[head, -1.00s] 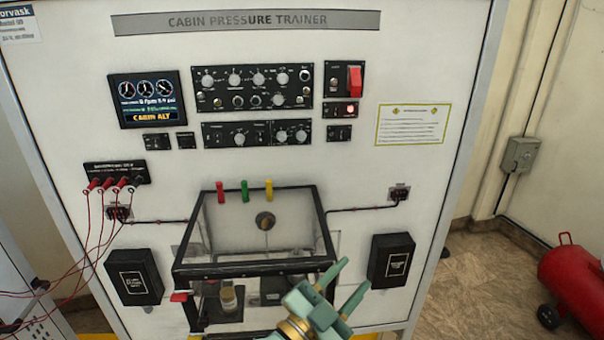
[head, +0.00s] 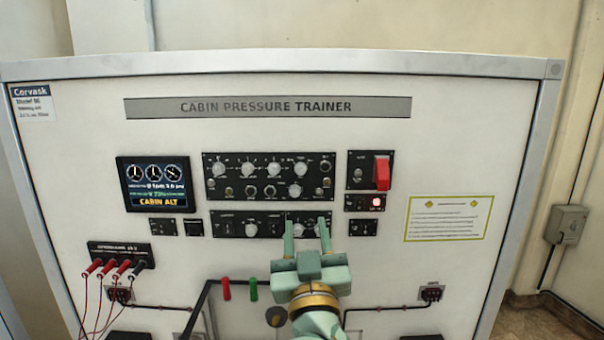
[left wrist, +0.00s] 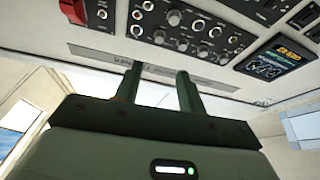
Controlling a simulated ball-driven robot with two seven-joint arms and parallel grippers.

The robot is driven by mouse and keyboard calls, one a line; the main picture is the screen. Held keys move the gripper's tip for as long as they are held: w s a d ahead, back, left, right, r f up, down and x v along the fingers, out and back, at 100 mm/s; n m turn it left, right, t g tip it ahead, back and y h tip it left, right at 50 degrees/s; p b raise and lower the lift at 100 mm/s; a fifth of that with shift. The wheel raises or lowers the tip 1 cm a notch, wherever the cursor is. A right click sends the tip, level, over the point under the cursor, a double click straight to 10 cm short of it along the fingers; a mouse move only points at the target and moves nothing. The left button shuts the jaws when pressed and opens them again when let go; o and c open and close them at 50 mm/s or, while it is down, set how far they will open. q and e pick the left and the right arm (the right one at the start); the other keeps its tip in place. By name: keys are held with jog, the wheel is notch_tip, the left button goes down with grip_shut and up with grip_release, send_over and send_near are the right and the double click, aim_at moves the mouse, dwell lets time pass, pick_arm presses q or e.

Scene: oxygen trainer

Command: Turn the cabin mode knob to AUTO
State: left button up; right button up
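The white cabin pressure trainer (head: 480,110) carries a large black knob panel (head: 268,204) and a lower, narrower knob panel (head: 232,215) with a grey knob (head: 250,230). The knob labels are too small to read, so I cannot tell which is the cabin mode knob. My left gripper (head: 307,222) is open and empty, fingers pointing up. In the head view it covers part of the lower panel's right section. In the left wrist view, the open fingers (left wrist: 158,80) stand apart from the panel, with knobs (left wrist: 178,18) beyond them. My right gripper is out of view.
A lit display (head: 155,184) is left of the panels. A red guarded switch (head: 381,172) and a lit red lamp (head: 376,202) are to the right. Red and black leads (head: 97,300) hang at lower left. Red and green pegs (head: 252,289) are below.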

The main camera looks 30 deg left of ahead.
aim_at(301, 172)
pick_arm(q)
jog(key=p+x, duration=0.2)
jog(key=x, duration=1)
jog(key=shift+w+p, duration=0.25)
jog(key=shift+p, duration=0.1)
jog(key=shift+w+a+r, duration=0.3)
jog(key=shift+w+a, duration=0.15)
jog(key=shift+w, duration=0.15)
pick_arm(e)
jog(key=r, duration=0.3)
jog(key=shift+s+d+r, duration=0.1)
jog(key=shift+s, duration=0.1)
pick_arm(q)
jog(key=shift+c, duration=0.7)
grip_shut()
